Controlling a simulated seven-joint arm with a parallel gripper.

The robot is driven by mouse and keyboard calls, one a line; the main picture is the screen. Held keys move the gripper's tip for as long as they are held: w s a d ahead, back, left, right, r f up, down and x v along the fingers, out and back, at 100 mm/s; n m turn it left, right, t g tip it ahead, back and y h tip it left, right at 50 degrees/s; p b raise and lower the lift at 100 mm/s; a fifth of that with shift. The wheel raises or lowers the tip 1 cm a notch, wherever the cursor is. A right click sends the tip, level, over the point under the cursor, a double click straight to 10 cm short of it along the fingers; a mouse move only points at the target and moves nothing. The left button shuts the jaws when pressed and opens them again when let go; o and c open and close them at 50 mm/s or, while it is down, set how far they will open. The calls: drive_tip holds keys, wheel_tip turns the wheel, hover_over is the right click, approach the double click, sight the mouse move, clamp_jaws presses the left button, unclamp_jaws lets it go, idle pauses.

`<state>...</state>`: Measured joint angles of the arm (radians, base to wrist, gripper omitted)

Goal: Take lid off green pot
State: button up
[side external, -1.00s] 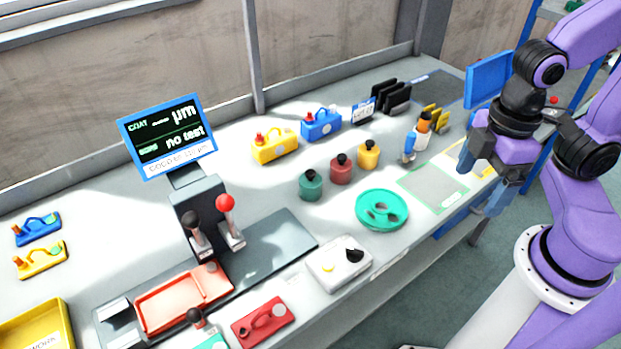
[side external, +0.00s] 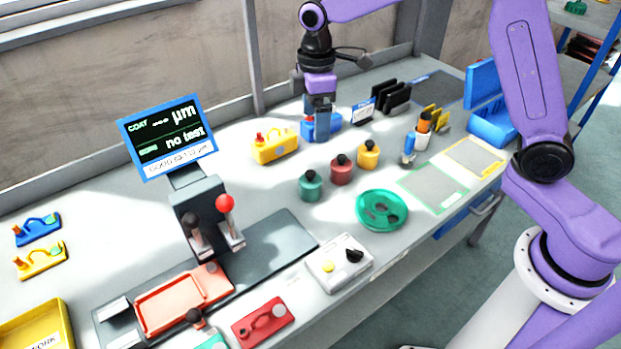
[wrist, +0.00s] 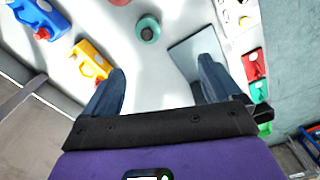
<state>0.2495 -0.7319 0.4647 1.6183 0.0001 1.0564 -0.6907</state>
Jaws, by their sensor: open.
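The green pot (side external: 311,187) stands on the bench, with a dark knobbed lid (side external: 310,174) on top. It also shows in the wrist view (wrist: 148,29), ahead of my fingers and between their lines. My gripper (side external: 319,132) is open and empty. In the side view it is over the back of the bench, in front of part of the blue case (side external: 309,128), beyond and above the green pot and apart from it. The wrist view shows the two fingers (wrist: 160,85) spread wide.
A red pot (side external: 341,171) and a yellow pot (side external: 368,155) stand in a row with the green one. A yellow case (side external: 275,147) is to their left. A round green tray (side external: 382,211) with recesses lies in front. A screen stand (side external: 167,137) rises at left.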

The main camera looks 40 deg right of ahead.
drive_tip(key=w, duration=0.2)
hover_over(310, 172)
drive_tip(key=f, duration=1.2)
drive_tip(key=shift+s+a, duration=0.1)
drive_tip(key=shift+s, duration=0.1)
drive_tip(key=shift+w+f, duration=0.1)
drive_tip(key=shift+f, duration=3.05)
drive_tip(key=c, duration=1.1)
